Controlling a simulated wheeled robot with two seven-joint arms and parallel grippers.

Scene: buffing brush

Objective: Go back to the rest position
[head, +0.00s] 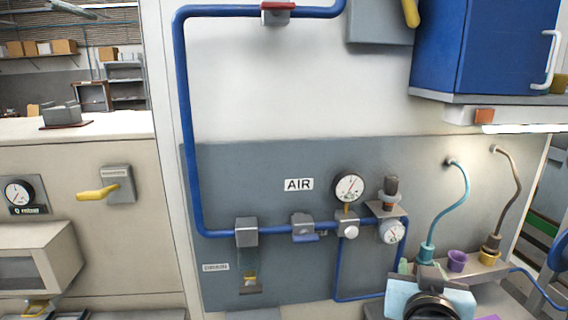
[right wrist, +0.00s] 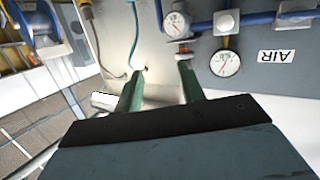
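My right gripper (head: 424,275) is at the bottom right of the head view, in front of the grey panel and seen from behind. Its light blue and black wrist hides part of the bench there. In the right wrist view the two green fingers of this gripper (right wrist: 161,78) stand apart with nothing between them. The wall panel with gauges lies beyond them. My left gripper is in neither view. No buffing brush can be made out.
A grey panel (head: 260,180) carries blue air pipes, valves and a round gauge (head: 349,186). A blue cabinet (head: 480,45) hangs at the upper right. A teal hose (head: 437,205), a brown hose (head: 517,190) and a purple cup (head: 457,261) are near my right gripper.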

